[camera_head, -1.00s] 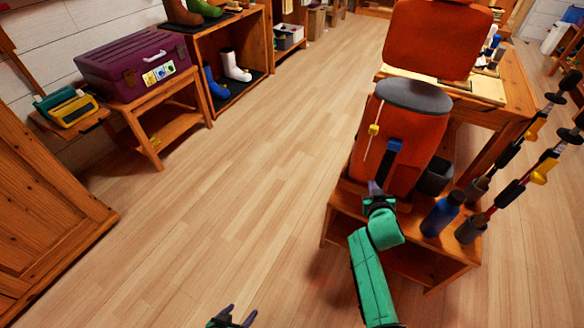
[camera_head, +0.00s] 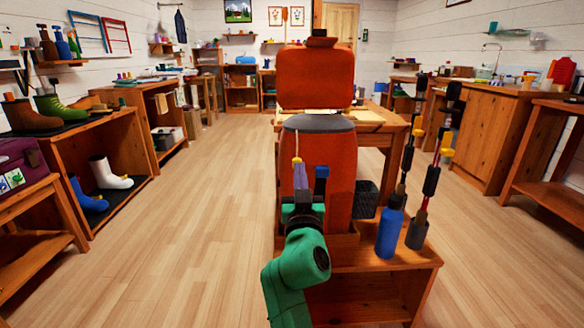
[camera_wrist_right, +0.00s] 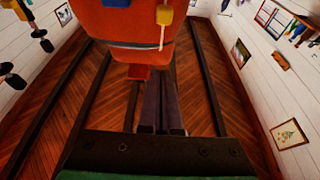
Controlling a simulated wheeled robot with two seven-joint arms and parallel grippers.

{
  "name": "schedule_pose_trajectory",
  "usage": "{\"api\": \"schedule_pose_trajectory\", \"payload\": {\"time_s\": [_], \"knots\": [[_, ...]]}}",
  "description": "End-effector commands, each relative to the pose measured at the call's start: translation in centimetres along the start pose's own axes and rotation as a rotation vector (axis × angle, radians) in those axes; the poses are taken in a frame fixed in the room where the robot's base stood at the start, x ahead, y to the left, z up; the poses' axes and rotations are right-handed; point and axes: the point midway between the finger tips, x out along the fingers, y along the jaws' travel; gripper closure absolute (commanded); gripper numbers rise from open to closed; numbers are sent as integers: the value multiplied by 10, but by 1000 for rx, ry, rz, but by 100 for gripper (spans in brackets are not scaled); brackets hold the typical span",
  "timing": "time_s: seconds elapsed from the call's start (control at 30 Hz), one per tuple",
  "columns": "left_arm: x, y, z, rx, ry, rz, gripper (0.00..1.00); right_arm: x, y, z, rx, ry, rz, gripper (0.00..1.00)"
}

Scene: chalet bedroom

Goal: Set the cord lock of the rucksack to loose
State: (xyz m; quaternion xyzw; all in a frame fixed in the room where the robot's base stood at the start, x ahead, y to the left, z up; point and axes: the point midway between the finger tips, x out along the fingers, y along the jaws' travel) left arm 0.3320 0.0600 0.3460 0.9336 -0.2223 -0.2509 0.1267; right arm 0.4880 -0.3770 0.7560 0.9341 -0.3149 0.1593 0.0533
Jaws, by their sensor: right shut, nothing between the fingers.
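The rucksack (camera_head: 337,190) is orange with a grey top and stands upright on a low wooden stand. Its yellow cord lock (camera_head: 296,160) sits on a pale cord on the rucksack's front left. My right gripper (camera_head: 300,178) is directly below the lock in the head view, its fingers shut and pointing up. In the right wrist view the shut fingers (camera_wrist_right: 160,100) are empty. There the yellow lock (camera_wrist_right: 165,14) is at the top edge, clear of the fingertips in the picture. The fingers hide the cord's lower part in the head view. My left gripper is out of view.
A blue bottle (camera_head: 391,232) and trekking poles (camera_head: 418,232) stand on the low stand (camera_head: 385,258) right of the rucksack. The floor to the left is clear.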

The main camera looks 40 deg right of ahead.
Motion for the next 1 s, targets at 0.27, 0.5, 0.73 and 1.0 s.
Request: {"api": "schedule_pose_trajectory", "payload": {"time_s": [0.27,0.5,0.73,1.0], "knots": [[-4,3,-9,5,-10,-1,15,48,0,-3,-3,4,1,100],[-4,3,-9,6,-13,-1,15,100,1,-1,-2,2,2,100],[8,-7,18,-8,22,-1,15,84,0,38,-1,-2,0,100],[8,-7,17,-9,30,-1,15,84,0,38,0,-1,-1,100]]}}
